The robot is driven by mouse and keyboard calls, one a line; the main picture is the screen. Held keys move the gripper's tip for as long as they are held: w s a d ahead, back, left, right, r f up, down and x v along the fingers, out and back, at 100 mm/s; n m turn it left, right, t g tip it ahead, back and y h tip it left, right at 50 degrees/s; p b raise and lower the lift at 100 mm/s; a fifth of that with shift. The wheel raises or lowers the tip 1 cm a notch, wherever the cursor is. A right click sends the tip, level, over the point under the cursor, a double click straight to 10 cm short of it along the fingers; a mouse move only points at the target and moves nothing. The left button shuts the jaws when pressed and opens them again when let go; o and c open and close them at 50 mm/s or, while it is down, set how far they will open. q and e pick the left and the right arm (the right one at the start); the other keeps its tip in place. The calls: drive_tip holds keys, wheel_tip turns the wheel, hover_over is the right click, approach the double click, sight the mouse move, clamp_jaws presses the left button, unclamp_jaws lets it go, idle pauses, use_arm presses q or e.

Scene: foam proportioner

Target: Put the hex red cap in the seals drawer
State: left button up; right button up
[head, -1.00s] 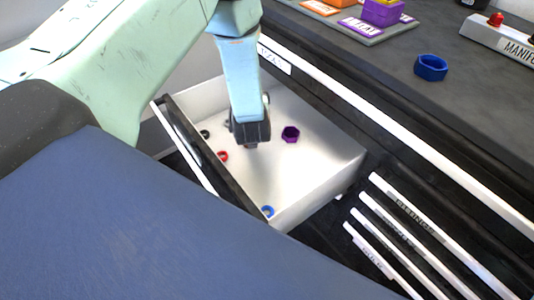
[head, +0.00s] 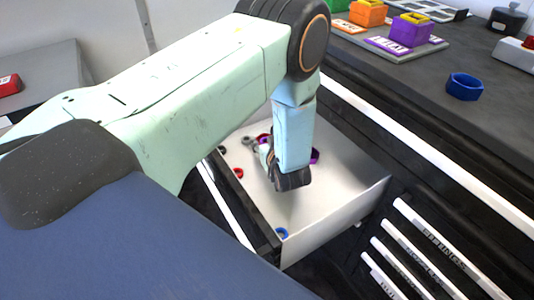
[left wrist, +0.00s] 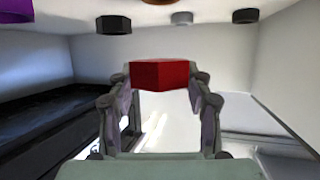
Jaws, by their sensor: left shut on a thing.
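The hex red cap (left wrist: 160,76) is held between both fingers of my left gripper (left wrist: 158,92) in the left wrist view. In the head view my left gripper (head: 266,149) is low inside an open white drawer (head: 330,205), partly hidden by my own wrist; a bit of red shows at its tip. The wrist view looks upside down, with the drawer floor along its top, and the cap looks close to that floor. Whether it touches cannot be told. The drawer's label cannot be read. My right gripper is not in view.
In the drawer lie a red ring (head: 238,173), a blue ring (head: 282,233), a purple piece (head: 315,156) and a black hex piece (left wrist: 113,24). A blue ring (head: 464,86) and colored blocks stand on the dark bench. Shut drawer fronts (head: 440,245) lie to the right.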

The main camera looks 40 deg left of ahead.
use_arm(q)
wheel_tip(320, 180, down, 3)
drive_tip(key=shift+s+f+b, duration=0.1)
drive_tip(key=shift+f+b, duration=0.05)
drive_tip(key=shift+b, duration=0.5)
drive_tip(key=shift+f, duration=0.1)
drive_tip(key=shift+f, duration=0.1)
drive_tip(key=shift+f+b, duration=0.3)
drive_tip(key=shift+f, duration=0.1)
drive_tip(key=shift+s, duration=0.1)
